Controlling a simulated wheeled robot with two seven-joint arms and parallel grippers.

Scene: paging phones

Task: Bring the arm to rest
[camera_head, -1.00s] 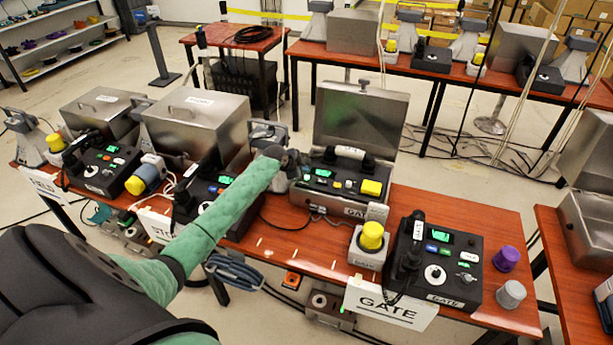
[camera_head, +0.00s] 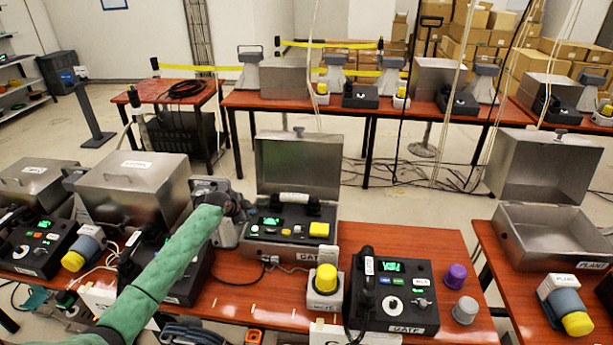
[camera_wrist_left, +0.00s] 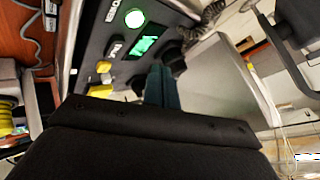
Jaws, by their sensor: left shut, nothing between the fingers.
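My left arm, in a green sleeve, reaches in from the lower left of the head view. My left gripper (camera_head: 236,204) is at its far end, beside the left edge of the open GATE case (camera_head: 297,170). In the left wrist view the fingers (camera_wrist_left: 158,82) are together and empty, in front of a dark panel (camera_wrist_left: 105,45) with a lit green screen and a round green light. A handset (camera_head: 292,199) lies across the top of the GATE case panel. Whether the gripper touches the case cannot be told. My right gripper is not in view.
A GATE phone unit (camera_head: 393,296), a yellow-topped beacon (camera_head: 325,290), a purple knob (camera_head: 455,276) and a grey knob (camera_head: 466,310) stand right of the arm. A closed metal case (camera_head: 130,186) stands to its left. Another table (camera_head: 500,262) bears an open PLANT case (camera_head: 545,232).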

